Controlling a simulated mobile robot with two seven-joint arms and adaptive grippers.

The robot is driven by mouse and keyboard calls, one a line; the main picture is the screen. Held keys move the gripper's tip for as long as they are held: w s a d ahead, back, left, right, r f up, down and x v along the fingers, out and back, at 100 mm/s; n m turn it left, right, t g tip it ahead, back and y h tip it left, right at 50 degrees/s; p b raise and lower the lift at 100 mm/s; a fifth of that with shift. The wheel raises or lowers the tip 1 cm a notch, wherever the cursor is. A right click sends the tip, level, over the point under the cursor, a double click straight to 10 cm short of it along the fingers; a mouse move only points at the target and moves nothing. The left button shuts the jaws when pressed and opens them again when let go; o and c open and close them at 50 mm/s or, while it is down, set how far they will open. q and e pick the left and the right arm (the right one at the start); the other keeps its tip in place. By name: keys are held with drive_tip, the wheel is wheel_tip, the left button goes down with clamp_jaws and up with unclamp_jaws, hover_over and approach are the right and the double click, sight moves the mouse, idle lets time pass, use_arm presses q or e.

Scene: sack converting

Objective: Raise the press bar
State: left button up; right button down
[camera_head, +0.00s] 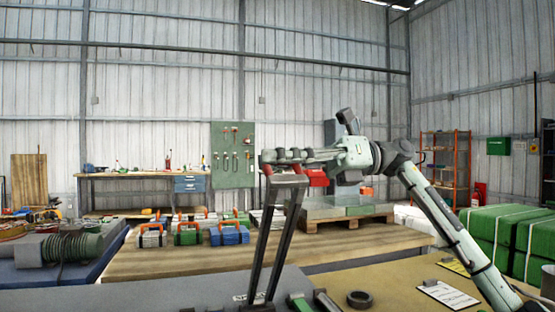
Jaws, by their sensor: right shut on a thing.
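The press bar (286,221) is a dark frame of two long arms joined by a crosspiece at the top. It stands up at a steep tilt from the grey bench surface (150,296) at the bottom middle. Small red parts show at its top end. My right gripper (270,157) is at that top end, shut on the bar, with its arm coming in from the lower right. The gripper hides part of the bar's top. My left gripper is not in view.
A dark ring (359,299) and a clipboard (447,293) lie on the tan surface at lower right. Toolboxes (229,233) stand on a wooden table behind the bar. Green wrapped bales (495,234) are at far right. A coil machine (72,248) is at left.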

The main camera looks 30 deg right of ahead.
drive_tip(key=c, duration=1.6)
unclamp_jaws()
drive_tip(key=shift+w+f, duration=0.1)
drive_tip(key=v, duration=1.2)
